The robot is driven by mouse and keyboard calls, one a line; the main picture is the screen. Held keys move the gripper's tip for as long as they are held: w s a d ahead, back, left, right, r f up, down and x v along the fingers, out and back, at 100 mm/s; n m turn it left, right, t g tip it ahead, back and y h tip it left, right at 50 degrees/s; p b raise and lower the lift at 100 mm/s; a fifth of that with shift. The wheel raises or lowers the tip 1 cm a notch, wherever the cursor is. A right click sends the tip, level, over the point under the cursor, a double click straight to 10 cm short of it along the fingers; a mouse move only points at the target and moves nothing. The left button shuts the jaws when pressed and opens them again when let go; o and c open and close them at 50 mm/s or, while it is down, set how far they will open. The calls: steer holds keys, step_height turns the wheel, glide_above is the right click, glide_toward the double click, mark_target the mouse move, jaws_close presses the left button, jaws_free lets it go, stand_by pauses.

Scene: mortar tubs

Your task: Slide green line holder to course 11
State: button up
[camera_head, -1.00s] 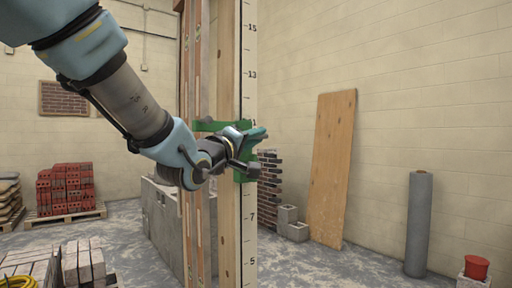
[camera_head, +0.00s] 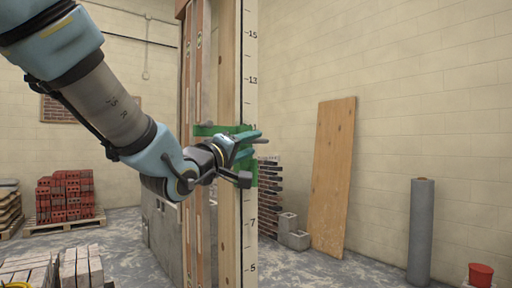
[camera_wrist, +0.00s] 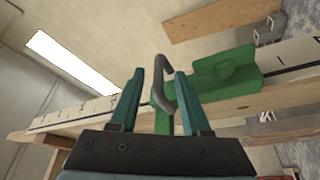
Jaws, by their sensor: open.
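The green line holder (camera_head: 214,130) sits on the upright wooden pole (camera_head: 228,80) with its numbered scale. Its top edge is close to the partly hidden mark below 13, and it covers the scale down to a little above 7. In the wrist view its green block (camera_wrist: 225,72) lies on the pole, with a grey bent handle (camera_wrist: 160,72) beside it. My gripper (camera_head: 254,144) is at the holder's front. Its two teal fingers are apart, and the handle shows between them in the wrist view (camera_wrist: 158,88), nearer the right finger. I cannot tell whether they touch.
A plywood board (camera_head: 333,175) leans on the right wall, near grey blocks (camera_head: 290,232). A grey roll (camera_head: 420,232) and a red bucket (camera_head: 481,274) stand farther right. Red bricks (camera_head: 66,195) on a pallet are at the left.

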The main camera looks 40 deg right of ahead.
steer(key=b+v, duration=0.2)
steer(key=v, duration=0.5)
steer(key=shift+a, duration=0.4)
steer(key=shift+s, duration=0.1)
steer(key=w+a+f+n+t+y, duration=0.1)
steer(key=w+a+f+t+y, duration=0.1)
steer(key=w+a+f+y, duration=0.6)
steer(key=w+a+f+n+t+y, duration=0.15)
steer(key=w+a+f+y, duration=0.35)
steer(key=w+a+f, duration=0.65)
steer(key=s+a+f+g+y, duration=0.3)
steer(key=s+a+f, duration=0.3)
steer(key=a+f, duration=0.2)
steer(key=s+a+f+m+g+y, duration=0.1)
steer(key=s+a+f+g+y, duration=0.2)
steer(key=a+f, duration=0.6)
steer(key=s+a+g, duration=0.2)
steer(key=s+a, duration=0.1)
steer(key=shift+f, duration=0.15)
